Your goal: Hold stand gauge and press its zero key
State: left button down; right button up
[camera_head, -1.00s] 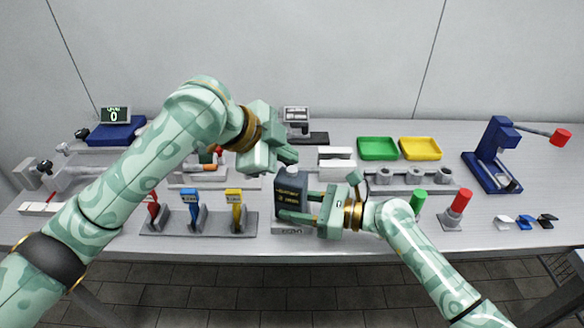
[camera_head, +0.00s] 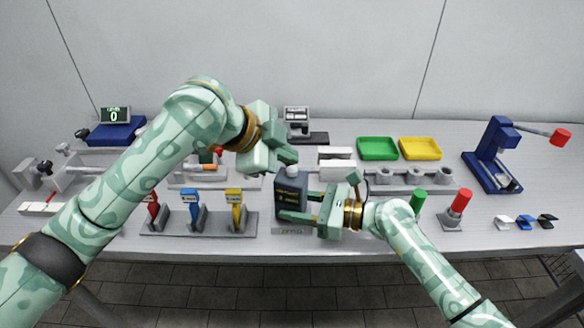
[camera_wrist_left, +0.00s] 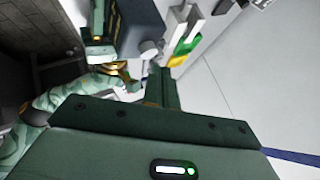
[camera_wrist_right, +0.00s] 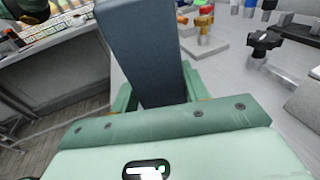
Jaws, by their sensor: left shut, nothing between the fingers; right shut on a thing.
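The stand gauge is a dark blue-grey block (camera_head: 291,196) with lettering on its front and a pale round knob (camera_head: 292,170) on top. It stands at the front middle of the bench, behind a small pale label plate (camera_head: 292,230). My right gripper (camera_head: 300,206) is shut on the gauge from the right. The gauge fills the space between its fingers in the right wrist view (camera_wrist_right: 150,60). My left gripper (camera_head: 292,160) is shut and empty, its tips just above the knob. In the left wrist view the knob (camera_wrist_left: 150,50) lies close to the fingertips; I cannot tell whether they touch.
A rack with red, blue and yellow tools (camera_head: 196,222) stands left of the gauge. Green (camera_head: 378,149) and yellow (camera_head: 420,148) trays lie behind, right. A red-capped post (camera_head: 458,205) and a blue lever stand (camera_head: 492,155) are at the right.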

pick_arm(q)
jog(key=shift+f, duration=0.1)
pick_arm(e)
jog(key=shift+f, duration=0.1)
pick_arm(q)
jog(key=shift+f, duration=0.3)
jog(key=shift+f, duration=0.45)
dwell(0.7)
jog(key=shift+r, duration=0.85)
notch_tip(320, 180, up, 5)
dwell(0.5)
dwell(0.4)
